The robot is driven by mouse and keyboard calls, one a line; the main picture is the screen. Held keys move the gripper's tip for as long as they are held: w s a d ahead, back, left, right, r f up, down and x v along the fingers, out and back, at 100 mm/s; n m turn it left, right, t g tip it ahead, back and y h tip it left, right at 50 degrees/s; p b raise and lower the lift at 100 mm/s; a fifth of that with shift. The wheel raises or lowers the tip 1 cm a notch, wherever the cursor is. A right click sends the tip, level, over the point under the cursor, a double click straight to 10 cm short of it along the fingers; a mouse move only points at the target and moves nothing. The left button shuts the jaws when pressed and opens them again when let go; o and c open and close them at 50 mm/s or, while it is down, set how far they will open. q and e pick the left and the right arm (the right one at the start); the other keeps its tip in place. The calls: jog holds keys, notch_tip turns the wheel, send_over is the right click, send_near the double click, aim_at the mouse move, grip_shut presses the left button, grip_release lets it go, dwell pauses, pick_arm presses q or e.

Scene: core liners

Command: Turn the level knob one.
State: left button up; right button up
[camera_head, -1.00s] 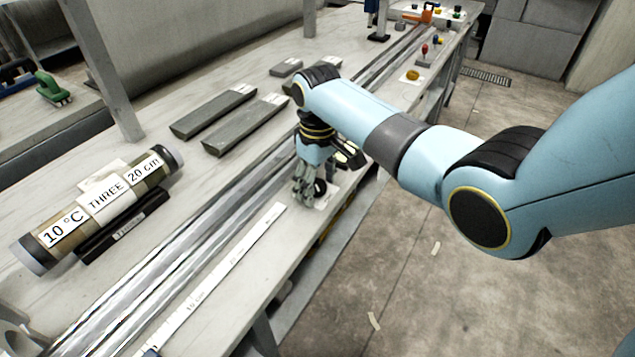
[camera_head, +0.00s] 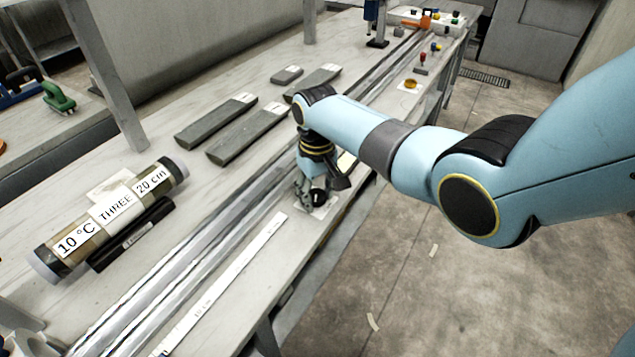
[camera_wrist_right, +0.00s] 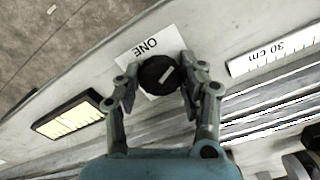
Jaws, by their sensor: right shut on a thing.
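The level knob one is a round black knob (camera_wrist_right: 158,75) with a pale mark on its top. It sits on a white label (camera_wrist_right: 146,48) that reads ONE, upside down in the right wrist view. My right gripper (camera_wrist_right: 156,86) is shut on the knob, with one finger on each side of it. In the head view my right gripper (camera_head: 313,194) points down at the table's front edge, and the knob (camera_head: 319,197) shows partly behind the fingers. My left gripper does not show.
Long metal rails (camera_head: 180,268) run along the table beside a white ruler strip (camera_head: 225,285). A labelled core tube (camera_head: 110,215) reading 10 °C, THREE, 20 cm lies at left. Grey half cores (camera_head: 215,120) lie behind. A yellowish panel (camera_wrist_right: 70,114) is near the gripper.

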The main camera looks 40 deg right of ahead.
aim_at(317, 196)
jog(key=shift+m, duration=0.7)
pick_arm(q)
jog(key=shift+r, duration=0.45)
pick_arm(e)
jog(key=o, duration=1.2)
notch_tip(317, 196, up, 12)
